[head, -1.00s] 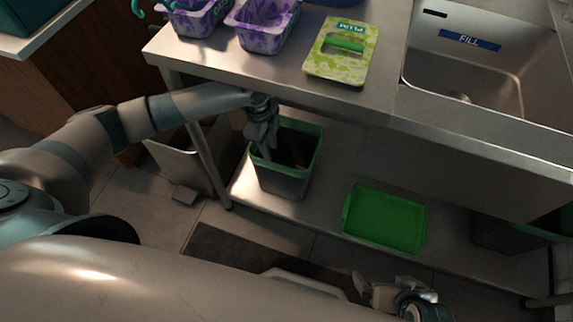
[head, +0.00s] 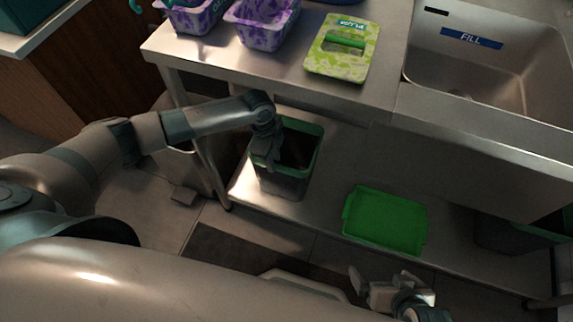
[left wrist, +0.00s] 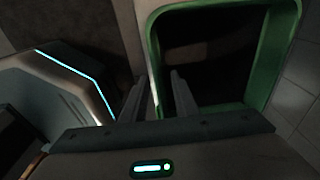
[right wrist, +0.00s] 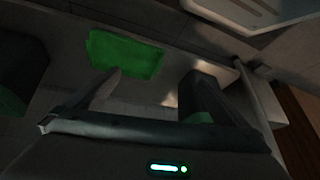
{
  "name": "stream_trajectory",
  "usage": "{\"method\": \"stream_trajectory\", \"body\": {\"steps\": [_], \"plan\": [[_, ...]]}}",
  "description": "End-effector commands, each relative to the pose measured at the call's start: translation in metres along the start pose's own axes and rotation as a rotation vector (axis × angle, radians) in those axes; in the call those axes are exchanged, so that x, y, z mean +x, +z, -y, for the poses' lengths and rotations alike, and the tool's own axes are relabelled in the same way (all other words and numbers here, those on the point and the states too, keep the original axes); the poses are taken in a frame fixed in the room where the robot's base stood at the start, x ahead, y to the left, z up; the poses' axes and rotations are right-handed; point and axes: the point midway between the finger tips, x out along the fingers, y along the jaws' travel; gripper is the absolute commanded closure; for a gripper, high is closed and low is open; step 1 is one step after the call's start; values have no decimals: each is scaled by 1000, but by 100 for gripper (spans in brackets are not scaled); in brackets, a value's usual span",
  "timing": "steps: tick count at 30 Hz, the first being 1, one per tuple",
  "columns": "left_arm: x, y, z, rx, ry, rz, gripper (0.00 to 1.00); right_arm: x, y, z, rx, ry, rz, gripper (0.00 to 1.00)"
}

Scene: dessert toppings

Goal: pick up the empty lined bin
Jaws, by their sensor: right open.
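A dark bin with a green rim (head: 314,150) stands upright on the low shelf under the counter. Its inside looks dark and empty, and a liner is hard to make out. My left gripper (head: 268,160) is at its left side, pointing down. In the left wrist view the two fingers (left wrist: 160,98) straddle the bin's near wall, one outside and one inside, below the green rim (left wrist: 283,65). Whether they press on the wall is unclear. My right gripper (head: 375,285) is open and empty, low at the front, away from the bin.
A green tray (head: 385,220) lies on the shelf to the right. Another green-rimmed bin (head: 510,232) stands further right. The counter above holds purple-patterned tubs (head: 265,30) and a green PLUM package (head: 340,62), with a sink (head: 480,75). A table leg (head: 208,160) stands left.

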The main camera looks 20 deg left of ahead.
Motion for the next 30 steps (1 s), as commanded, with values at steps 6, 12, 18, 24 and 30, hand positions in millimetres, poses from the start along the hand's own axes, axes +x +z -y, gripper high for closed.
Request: {"method": "stream_trajectory", "body": {"steps": [6, 12, 18, 24, 30], "plan": [[24, -5, -3, 0, 3, 0, 73, 4, -3, 2, 0, -7, -24, 0], [46, -6, -3, -1, 2, 0, 73, 5, -8, 6, 0, -20, -57, 0], [50, -6, -3, 0, 0, 0, 73, 4, -8, 9, -1, -26, -64, 0], [50, -6, -3, 0, 0, 0, 73, 3, -7, 10, -1, -27, -62, 0], [50, -6, -3, 0, 0, 0, 82, 3, -7, 10, -1, -26, -61, 0]]}}
